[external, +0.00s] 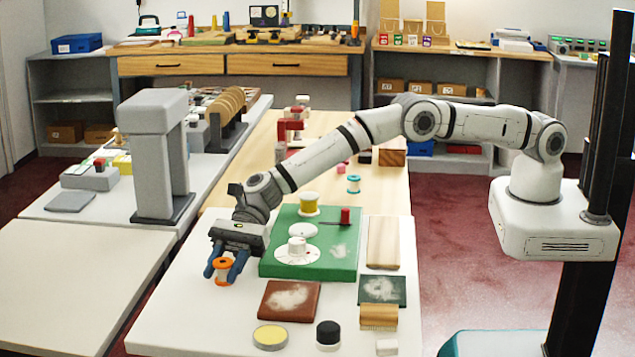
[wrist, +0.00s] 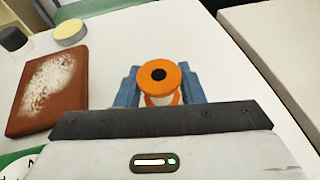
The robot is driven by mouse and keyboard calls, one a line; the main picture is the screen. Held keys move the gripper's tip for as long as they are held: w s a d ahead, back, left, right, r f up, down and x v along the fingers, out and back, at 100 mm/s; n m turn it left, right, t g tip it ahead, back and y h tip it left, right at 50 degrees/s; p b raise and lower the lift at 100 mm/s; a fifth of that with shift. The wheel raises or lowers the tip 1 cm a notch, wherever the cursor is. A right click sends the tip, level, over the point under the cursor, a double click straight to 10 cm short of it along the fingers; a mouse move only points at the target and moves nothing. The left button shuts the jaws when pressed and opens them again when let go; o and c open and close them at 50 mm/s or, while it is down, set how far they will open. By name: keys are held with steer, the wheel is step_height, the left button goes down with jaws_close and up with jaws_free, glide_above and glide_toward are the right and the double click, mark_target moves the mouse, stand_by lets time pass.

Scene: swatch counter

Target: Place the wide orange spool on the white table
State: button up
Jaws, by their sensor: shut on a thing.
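My gripper (external: 224,268) has blue fingers and is shut on the orange spool (external: 222,264). The spool is upright, with orange flanges and a paler core. In the wrist view the spool (wrist: 161,75) sits between the two fingers (wrist: 160,92), its dark centre hole facing up. The white table (external: 190,318) lies under it, and the spool is over the table's left part, left of the green board. I cannot tell whether its bottom touches the tabletop. The fingers hide the spool's sides.
A brown pad (external: 290,300), yellow-topped tin (external: 270,337) and black-capped jar (external: 328,335) stand in front. The table's front left is clear.

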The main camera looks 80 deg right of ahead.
steer(key=shift+s+d+f+b, duration=0.1)
steer(key=shift+s+f+b, duration=0.05)
steer(key=shift+f+b, duration=0.65)
steer(key=o, duration=1)
steer(key=shift+f, duration=0.2)
steer(key=shift+o, duration=0.2)
steer(key=shift+r+p, duration=0.6)
steer(key=shift+p, duration=0.1)
steer(key=shift+d+r, duration=0.15)
steer(key=b+v, duration=0.1)
steer(key=v, duration=1)
steer(key=shift+d+r+b, duration=0.2)
steer(key=shift+r+b, duration=0.1)
steer(key=shift+r, duration=0.05)
steer(key=shift+d+r, duration=0.1)
